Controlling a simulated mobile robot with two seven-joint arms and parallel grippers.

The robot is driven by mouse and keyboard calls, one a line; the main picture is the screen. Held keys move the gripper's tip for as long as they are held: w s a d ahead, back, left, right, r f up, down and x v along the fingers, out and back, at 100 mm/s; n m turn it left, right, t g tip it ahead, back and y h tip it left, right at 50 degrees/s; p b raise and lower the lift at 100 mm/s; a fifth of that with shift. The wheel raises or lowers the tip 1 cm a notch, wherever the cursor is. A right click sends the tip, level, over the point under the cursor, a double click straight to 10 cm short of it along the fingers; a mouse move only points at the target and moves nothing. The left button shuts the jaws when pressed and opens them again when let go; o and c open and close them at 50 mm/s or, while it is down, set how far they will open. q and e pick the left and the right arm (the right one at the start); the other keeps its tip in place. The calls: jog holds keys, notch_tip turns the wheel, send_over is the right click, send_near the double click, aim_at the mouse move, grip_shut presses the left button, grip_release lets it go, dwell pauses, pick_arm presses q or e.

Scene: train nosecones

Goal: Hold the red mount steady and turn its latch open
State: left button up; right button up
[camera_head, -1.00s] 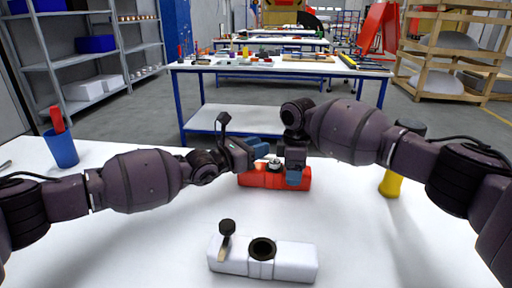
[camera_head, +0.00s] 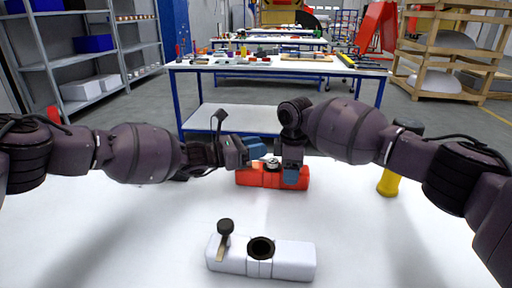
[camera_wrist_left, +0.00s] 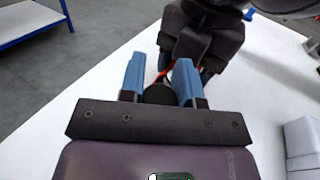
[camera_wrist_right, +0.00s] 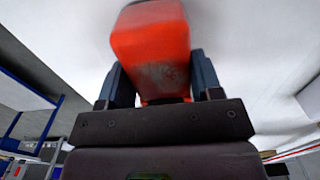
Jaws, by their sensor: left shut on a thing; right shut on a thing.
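The red mount (camera_head: 262,180) lies on the white table in front of me, with a light and dark round part on its top. My right gripper (camera_head: 291,173) points down and is shut on the right end of the mount; the right wrist view shows the red body (camera_wrist_right: 152,58) between its fingers. My left gripper (camera_head: 257,150) reaches in from the left above the mount's left part. In the left wrist view its blue fingers are shut on a dark round knob (camera_wrist_left: 160,93), the latch's. The latch's angle is hidden by the fingers.
A white mount (camera_head: 285,260) with a black knob (camera_head: 225,227) and a dark ring lies nearer to me. A yellow-handled tool (camera_head: 388,183) stands at the right, beside my right arm. The table between the two mounts is clear.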

pick_arm(q)
jog(key=m+g, duration=0.3)
jog(key=g, duration=0.2)
jog(key=m+g+h, duration=0.1)
jog(key=m+g, duration=0.1)
jog(key=g, duration=0.1)
jog(key=shift+s+f+m, duration=0.15)
jog(key=shift+s+m, duration=0.15)
jog(key=shift+s, duration=0.05)
jog(key=shift+m+g, duration=0.3)
jog(key=shift+g, duration=0.5)
jog(key=shift+s+a+m+g, duration=0.2)
jog(key=shift+m+g, duration=0.2)
jog(key=shift+g, duration=0.2)
jog(key=o, duration=0.9)
jog(key=shift+d, duration=0.1)
jog(key=v, duration=0.7)
jog(key=shift+a+r, duration=0.2)
jog(key=shift+r, duration=0.05)
jog(key=shift+w, duration=0.1)
